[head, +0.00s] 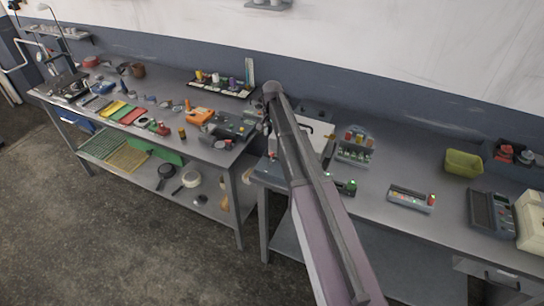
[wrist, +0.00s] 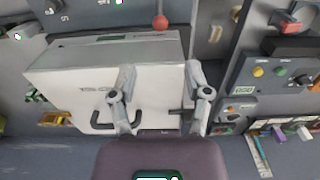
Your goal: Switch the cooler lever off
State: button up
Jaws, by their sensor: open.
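In the wrist view, a pale box-like unit (wrist: 75,80) with a dark bent handle (wrist: 103,122) fills the middle; I take it to be the cooler, but cannot be sure. A lever with a red ball knob (wrist: 160,22) stands at its far edge, beyond my fingertips. My gripper (wrist: 160,72) is open and empty, its two fingers apart over the pale unit. A short dark bar shows beside the right finger; whether they touch is unclear. In the head view the pale unit (head: 318,131) sits right of my arm, which hides part of it. My fingers are not clear there.
A grey panel with coloured buttons (wrist: 275,72) and a red switch (wrist: 291,24) stand at right in the wrist view. In the head view, a rack of coloured items (head: 355,153), a small indicator box (head: 411,198) and a yellow-green bin (head: 463,163) stand on the right bench.

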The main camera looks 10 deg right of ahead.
aim_at(272, 153)
jog(key=shift+f+b, duration=4.95)
jog(key=shift+f, duration=0.3)
grip_shut()
